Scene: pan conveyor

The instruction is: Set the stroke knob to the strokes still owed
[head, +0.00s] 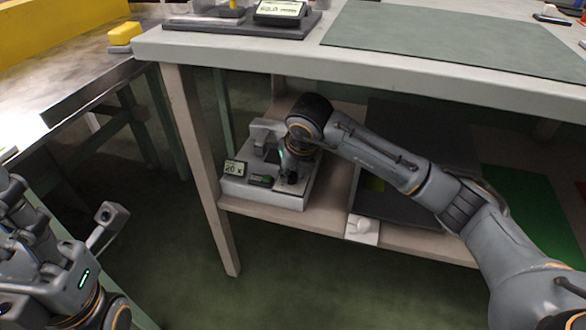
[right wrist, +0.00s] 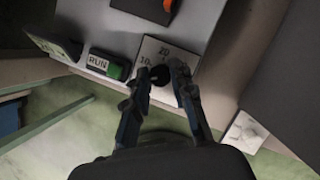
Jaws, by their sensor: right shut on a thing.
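A grey and white machine (head: 262,194) stands on the lower shelf under the bench. Its small display (head: 234,168) seems to read 20 x. The knob (right wrist: 160,92) sits on a pale dial plate (right wrist: 165,52) with numbers, of which 10 and 20 show in the right wrist view. My right gripper (right wrist: 163,82) is shut on the knob, with one finger on each side of it. It also shows in the head view (head: 291,182), where it hides the knob. My left gripper is at the lower left of the head view, away from the machine; its opening is unclear.
A green button (right wrist: 115,71) beside a RUN label is left of the dial. A dark tray (head: 395,207) lies right of the machine on the shelf (head: 325,226). The bench top (head: 360,58) overhangs my right arm, and a bench leg (head: 200,160) stands left.

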